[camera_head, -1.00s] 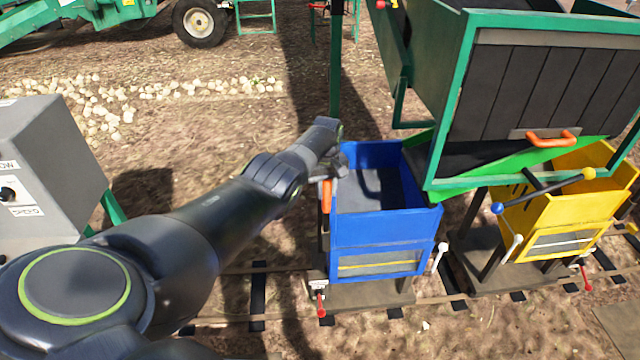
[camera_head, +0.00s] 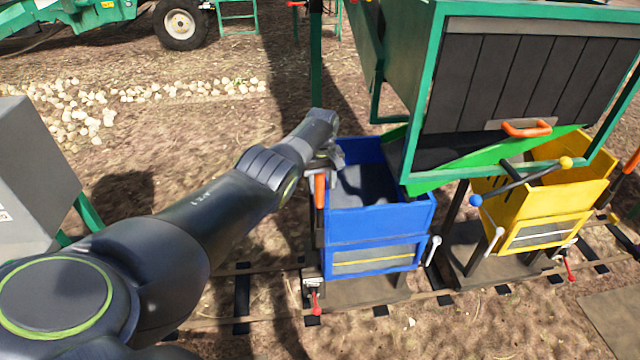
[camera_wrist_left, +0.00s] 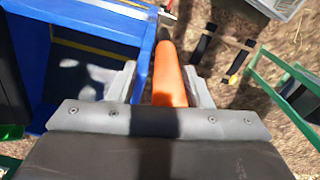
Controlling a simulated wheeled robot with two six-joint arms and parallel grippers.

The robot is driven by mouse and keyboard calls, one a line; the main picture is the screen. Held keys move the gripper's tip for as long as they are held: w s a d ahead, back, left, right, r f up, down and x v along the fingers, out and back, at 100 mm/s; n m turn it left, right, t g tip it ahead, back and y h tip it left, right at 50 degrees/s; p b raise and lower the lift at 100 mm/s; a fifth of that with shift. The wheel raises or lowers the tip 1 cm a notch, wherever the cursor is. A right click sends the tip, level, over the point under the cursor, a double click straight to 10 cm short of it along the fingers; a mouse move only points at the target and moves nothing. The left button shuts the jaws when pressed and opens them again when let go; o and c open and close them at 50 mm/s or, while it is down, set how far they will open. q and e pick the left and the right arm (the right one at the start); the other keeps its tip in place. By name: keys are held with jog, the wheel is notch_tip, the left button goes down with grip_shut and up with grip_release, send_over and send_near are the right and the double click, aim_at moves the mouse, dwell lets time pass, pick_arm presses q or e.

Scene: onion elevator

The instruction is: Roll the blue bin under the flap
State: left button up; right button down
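The blue bin (camera_head: 375,224) stands upright on rails, left of the yellow bin. The sloping flap (camera_head: 445,152), dark with a green edge, hangs from the hopper and covers the blue bin's right rear corner in the head view. An orange upright handle (camera_head: 320,192) is on the bin's left side. My left gripper (camera_head: 335,157) is at the top of this handle. In the left wrist view the handle (camera_wrist_left: 170,82) lies between the open fingers, close to the right finger, with a gap to the left one. My right gripper is not in view.
The yellow bin (camera_head: 550,207) stands on the same rails (camera_head: 240,270) to the right. The green-framed hopper (camera_head: 520,80) overhangs both bins. A grey control box (camera_head: 25,180) stands at left. Pale onions (camera_head: 80,110) lie on the ground behind.

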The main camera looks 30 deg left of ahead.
pick_arm(q)
jog(key=shift+s+a+r, duration=0.1)
jog(key=shift+r, duration=0.3)
notch_tip(320, 180, up, 5)
jog(key=shift+r+p, duration=0.1)
jog(key=shift+p, duration=0.95)
notch_tip(320, 180, up, 11)
jog(key=b, duration=0.2)
jog(key=shift+r, duration=0.15)
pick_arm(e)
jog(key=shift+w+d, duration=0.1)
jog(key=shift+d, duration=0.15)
